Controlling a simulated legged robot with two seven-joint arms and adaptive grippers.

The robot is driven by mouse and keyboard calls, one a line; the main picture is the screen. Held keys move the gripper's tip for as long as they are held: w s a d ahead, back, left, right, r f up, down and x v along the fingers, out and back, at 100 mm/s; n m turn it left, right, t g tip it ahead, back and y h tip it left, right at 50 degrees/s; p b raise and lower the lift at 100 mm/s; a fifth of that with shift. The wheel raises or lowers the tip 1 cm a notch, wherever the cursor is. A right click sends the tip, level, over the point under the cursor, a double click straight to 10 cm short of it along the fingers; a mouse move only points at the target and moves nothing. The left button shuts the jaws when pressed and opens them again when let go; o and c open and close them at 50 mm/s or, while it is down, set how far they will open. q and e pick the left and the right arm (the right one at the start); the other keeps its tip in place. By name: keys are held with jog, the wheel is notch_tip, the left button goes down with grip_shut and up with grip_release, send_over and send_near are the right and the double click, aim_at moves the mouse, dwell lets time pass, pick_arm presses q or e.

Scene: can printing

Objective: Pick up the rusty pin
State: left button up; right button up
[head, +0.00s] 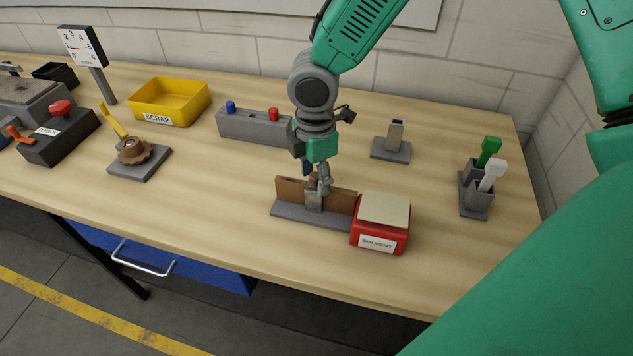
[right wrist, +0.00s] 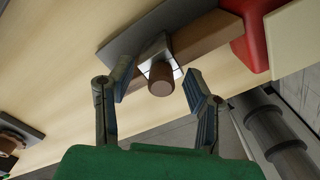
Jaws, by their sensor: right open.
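The rusty pin (right wrist: 162,80) shows its round brown end in the right wrist view, standing in a pale metal holder on a grey base with a brown board. In the head view this fixture (head: 290,212) is at the middle, and the pin (head: 314,179) is partly hidden by my fingers. My right gripper (head: 315,174) is over the pin from above. In the right wrist view its two blue-grey fingers (right wrist: 157,72) are open, one on each side of the pin, with gaps on both sides. My left gripper is not in view.
A red solvent box (head: 379,239) with a pale top stands right beside the fixture. Behind are a grey block with blue and red buttons (head: 254,127) and a small grey stand (head: 391,150). A yellow scrap bin (head: 169,101) is left, a brush holder (head: 475,197) right.

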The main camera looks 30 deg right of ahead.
jog(key=shift+a+r, duration=0.1)
jog(key=shift+a, duration=0.2)
jog(key=shift+c, duration=1.3)
jog(key=shift+a, duration=0.25)
grip_shut()
jog(key=shift+s+d, duration=0.1)
jog(key=shift+d, duration=0.45)
jog(key=shift+d+r, duration=0.1)
jog(key=shift+r, duration=0.15)
notch_tip(320, 180, up, 9)
jog(key=shift+f, duration=0.1)
jog(key=shift+d+r+p, duration=0.1)
jog(key=shift+r+p, duration=0.2)
jog(key=shift+p, duration=0.1)
pick_arm(q)
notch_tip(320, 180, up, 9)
jog(key=p, duration=0.8)
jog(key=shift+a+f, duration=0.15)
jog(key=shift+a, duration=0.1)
pick_arm(e)
notch_tip(320, 180, up, 8)
jog(key=shift+a+f, duration=0.25)
